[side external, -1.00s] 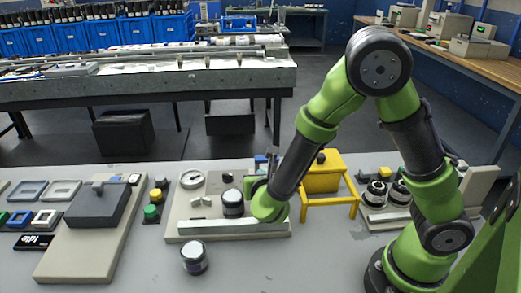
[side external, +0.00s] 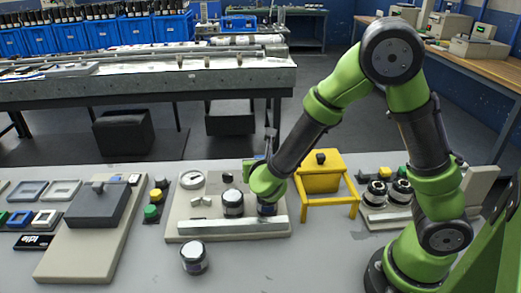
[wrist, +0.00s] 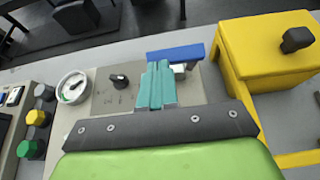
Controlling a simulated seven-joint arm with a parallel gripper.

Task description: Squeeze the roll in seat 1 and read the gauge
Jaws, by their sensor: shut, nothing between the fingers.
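The grey board (side external: 180,228) carries the round white gauge (side external: 192,180), and two dark rolls with pale bands. One roll (side external: 232,203) stands near the middle; the other (side external: 267,208) is right of it, partly behind my wrist. No seat numbers can be read. The gauge also shows in the wrist view (wrist: 72,87), its reading too small to tell. My gripper (wrist: 157,85) is shut and empty, its teal fingers together above the board, near a blue bar (wrist: 176,53). My wrist hides the fingertips in the side view. No roll shows in the wrist view.
A loose dark roll (side external: 194,258) stands on the table in front of the board. A yellow stand (side external: 320,175) is close on the right. Coloured buttons (side external: 152,212) and a grey block (side external: 97,205) are on the left. A black knob (wrist: 120,81) sits beside the gauge.

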